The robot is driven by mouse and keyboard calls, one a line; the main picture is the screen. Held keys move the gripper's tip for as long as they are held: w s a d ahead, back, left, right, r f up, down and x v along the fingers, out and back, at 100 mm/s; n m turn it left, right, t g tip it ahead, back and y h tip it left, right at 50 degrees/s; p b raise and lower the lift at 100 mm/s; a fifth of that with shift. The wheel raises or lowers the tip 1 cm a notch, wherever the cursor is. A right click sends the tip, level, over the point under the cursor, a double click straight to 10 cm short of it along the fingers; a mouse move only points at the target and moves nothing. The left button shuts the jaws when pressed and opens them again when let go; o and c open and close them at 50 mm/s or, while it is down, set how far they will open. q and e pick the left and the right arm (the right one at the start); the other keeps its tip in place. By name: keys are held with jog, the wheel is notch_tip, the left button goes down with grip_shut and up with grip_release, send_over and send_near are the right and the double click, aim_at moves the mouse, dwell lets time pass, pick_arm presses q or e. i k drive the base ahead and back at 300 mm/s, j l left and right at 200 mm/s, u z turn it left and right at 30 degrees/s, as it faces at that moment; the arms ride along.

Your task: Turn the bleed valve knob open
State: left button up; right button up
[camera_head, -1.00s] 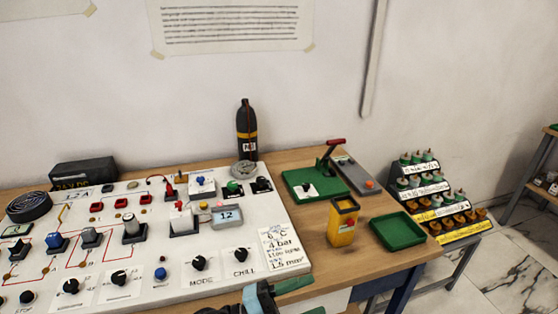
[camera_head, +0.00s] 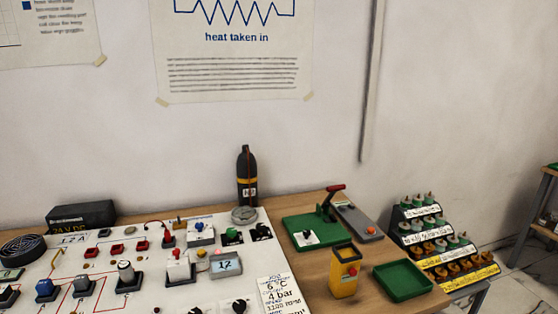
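No knob carries a label that I can read as the bleed valve. A small black knob on a white plate (camera_head: 306,238) sits on a green base (camera_head: 297,223) at the right of the bench. A lever with a red grip (camera_head: 336,188) rises from the same base. I cannot tell whether this knob is the bleed valve. A round gauge (camera_head: 244,215) lies in front of a black bottle (camera_head: 246,178) with a yellow band. More black knobs (camera_head: 239,306) show at the bottom edge of the white panel, partly cut off. Neither of my grippers is in view.
The white panel (camera_head: 150,280) with several switches and a grey display (camera_head: 226,264) fills the left of the bench. A stepped rack (camera_head: 440,245) stands beyond the bench's right edge.

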aim_at(260, 228)
jog(key=l+u, duration=0.1)
jog(key=l, duration=1.9)
